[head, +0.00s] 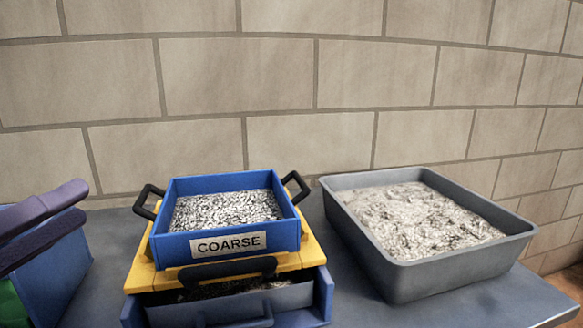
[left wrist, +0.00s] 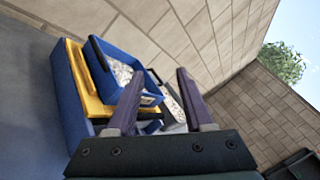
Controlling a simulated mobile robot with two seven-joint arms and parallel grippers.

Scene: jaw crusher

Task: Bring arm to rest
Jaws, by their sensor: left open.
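My left gripper (head: 44,226) comes in at the left edge of the head view, its two purple-grey fingers in front of a blue panel. In the left wrist view my left gripper (left wrist: 156,98) has its two fingers spread apart with nothing held between them. Beyond the fingers, a blue tray labelled COARSE (head: 178,247) holds grey crushed stone and sits on a yellow-topped machine (head: 142,276). The tray also shows in the left wrist view (left wrist: 112,83). The gripper is apart from the tray, to its left. My right gripper is not in view.
A grey tub (head: 408,277) full of pale gravel stands to the right on the grey table (head: 345,290). The machine has an open drawer (head: 240,307) at its front. A blue box side (head: 58,275) stands at the far left. A block wall (head: 280,75) closes the back.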

